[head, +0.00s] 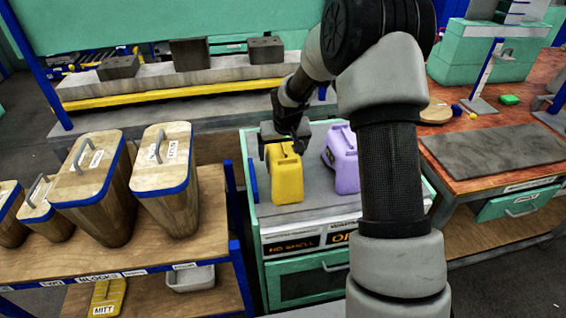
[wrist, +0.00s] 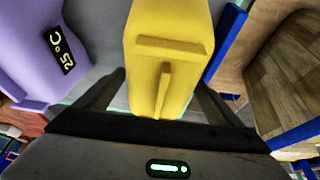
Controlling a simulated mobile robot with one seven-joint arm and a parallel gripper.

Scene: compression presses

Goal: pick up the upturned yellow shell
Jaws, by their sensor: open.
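The yellow shell (head: 287,182), a canister-like body with a raised bar and rib on the face nearest the wrist camera, stands on the grey top of a green cabinet. It also shows in the wrist view (wrist: 170,32), between my two fingers. My gripper (head: 284,145) is open at the shell's upper end, with one finger on either side of it in the wrist view (wrist: 162,82). I cannot tell whether either finger touches it. The shell's far end is cut off in the wrist view.
A similar lilac container (head: 342,160) stands close to the right of the yellow shell. A wooden shelf (head: 215,205) with several lidded wooden bins is at left. A press (head: 170,82) stands behind; a red-brown workbench (head: 520,120) is at right.

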